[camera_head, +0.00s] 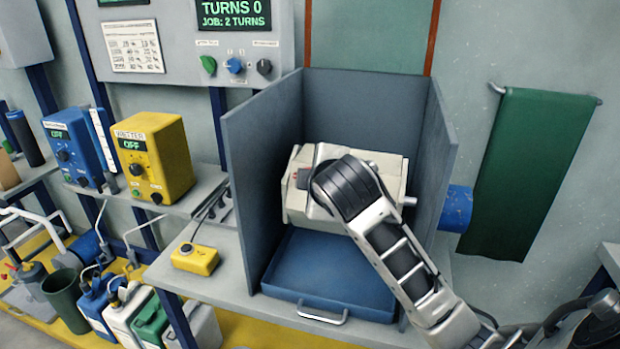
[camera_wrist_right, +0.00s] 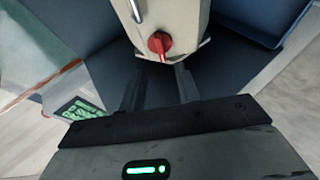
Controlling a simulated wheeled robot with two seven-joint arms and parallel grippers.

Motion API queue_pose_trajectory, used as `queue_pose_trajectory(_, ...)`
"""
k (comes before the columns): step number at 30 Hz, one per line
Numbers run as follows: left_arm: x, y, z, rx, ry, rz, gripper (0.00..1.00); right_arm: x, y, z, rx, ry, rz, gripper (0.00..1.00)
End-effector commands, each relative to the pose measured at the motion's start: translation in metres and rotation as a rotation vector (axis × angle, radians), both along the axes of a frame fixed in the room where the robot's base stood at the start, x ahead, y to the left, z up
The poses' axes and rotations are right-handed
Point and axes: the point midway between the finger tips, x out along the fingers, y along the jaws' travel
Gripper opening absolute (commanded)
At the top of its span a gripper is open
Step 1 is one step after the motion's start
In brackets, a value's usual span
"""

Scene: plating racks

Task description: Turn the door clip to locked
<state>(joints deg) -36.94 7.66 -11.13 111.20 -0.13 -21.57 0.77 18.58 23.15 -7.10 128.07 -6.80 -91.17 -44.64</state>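A cream box-shaped machine (camera_head: 390,175) stands in a grey open-fronted enclosure. In the right wrist view, a red knob-like clip (camera_wrist_right: 159,44) is on the end of the cream body (camera_wrist_right: 172,15). Its handle points downward in that picture. My right gripper (camera_wrist_right: 161,82) is open and empty, with its two dark fingers apart just short of the clip and the clip ahead of the gap. I see no contact with it. In the head view, my right arm reaches across the machine and hides much of it and of the gripper. My left gripper is not in view.
Grey enclosure walls (camera_head: 262,180) stand close around the machine. A blue tray (camera_head: 325,270) lies below it. A yellow box (camera_head: 194,259) sits on the bench to the left. A panel (camera_head: 233,14) above reads "TURNS 0, JOB: 2 TURNS". A green cloth (camera_head: 525,170) hangs at right.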

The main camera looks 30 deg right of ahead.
Motion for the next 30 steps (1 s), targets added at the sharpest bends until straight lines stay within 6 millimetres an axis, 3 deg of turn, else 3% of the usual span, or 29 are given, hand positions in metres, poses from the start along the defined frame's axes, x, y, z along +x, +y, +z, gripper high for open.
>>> queue_pose_trajectory(6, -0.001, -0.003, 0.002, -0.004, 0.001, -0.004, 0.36, 0.038, -0.017, -0.023, 0.003, 0.003, -0.001, 0.33)
queue_pose_trajectory(12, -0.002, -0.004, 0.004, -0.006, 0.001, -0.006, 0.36, 0.062, -0.027, -0.037, 0.002, 0.001, 0.000, 0.33)
queue_pose_trajectory(26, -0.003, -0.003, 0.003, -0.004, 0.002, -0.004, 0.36, 0.072, -0.031, -0.043, 0.001, -0.001, 0.001, 0.33)
queue_pose_trajectory(29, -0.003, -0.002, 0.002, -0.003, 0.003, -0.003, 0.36, 0.072, -0.031, -0.043, 0.001, -0.001, 0.001, 0.05)
queue_pose_trajectory(30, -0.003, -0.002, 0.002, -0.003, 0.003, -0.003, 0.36, 0.072, -0.031, -0.043, 0.001, -0.001, 0.001, 0.00)
